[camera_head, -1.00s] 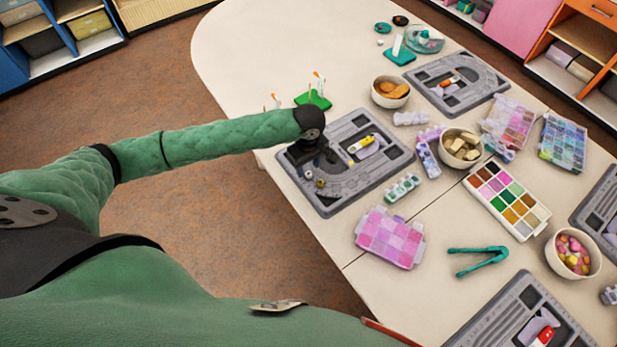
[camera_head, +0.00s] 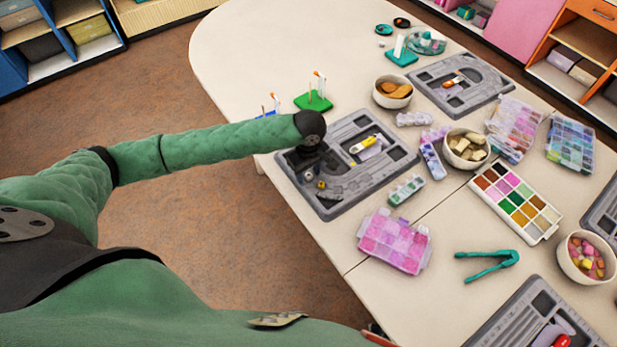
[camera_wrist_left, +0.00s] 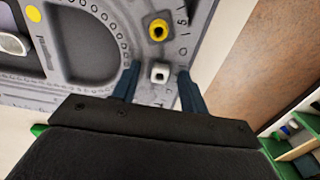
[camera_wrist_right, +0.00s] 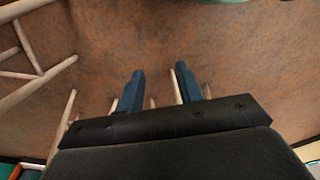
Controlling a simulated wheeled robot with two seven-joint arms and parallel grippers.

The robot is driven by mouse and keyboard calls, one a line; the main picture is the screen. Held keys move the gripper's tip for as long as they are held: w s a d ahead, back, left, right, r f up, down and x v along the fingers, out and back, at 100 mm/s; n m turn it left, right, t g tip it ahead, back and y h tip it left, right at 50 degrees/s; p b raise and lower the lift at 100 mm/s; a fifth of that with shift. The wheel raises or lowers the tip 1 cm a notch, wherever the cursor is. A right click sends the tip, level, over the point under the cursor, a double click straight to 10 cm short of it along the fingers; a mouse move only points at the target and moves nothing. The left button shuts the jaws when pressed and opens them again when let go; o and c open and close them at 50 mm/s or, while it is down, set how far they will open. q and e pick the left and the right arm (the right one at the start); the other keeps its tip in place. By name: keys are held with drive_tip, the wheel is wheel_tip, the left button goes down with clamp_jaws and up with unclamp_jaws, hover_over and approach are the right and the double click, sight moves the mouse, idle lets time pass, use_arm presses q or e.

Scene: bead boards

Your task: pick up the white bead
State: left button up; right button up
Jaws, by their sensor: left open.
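The white bead (camera_wrist_left: 160,72) lies on the grey bead board (camera_wrist_left: 110,98) in the left wrist view, with a dark hole in its face. My left gripper (camera_wrist_left: 158,76) is open above it, and the bead shows between the two fingertips; I cannot tell how much height is left. A yellow bead (camera_wrist_left: 158,30) lies just beyond the white one. In the head view my left gripper (camera_head: 302,162) is over the near-left part of the board (camera_head: 375,180); its fingers are hard to make out. My right gripper (camera_wrist_right: 158,75) shows only in the right wrist view, open and empty above the floor.
On the table (camera_head: 235,45), a green peg stand (camera_head: 313,102) is beyond my left arm. A pink bead box (camera_head: 394,241), a green-lidded strip box (camera_head: 406,190) and teal tweezers (camera_head: 488,264) lie right of the board. The board's edge is close to the table edge.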

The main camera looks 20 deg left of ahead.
use_arm(q)
clamp_jaws()
drive_tip(key=shift+r, duration=0.15)
idle(0.4)
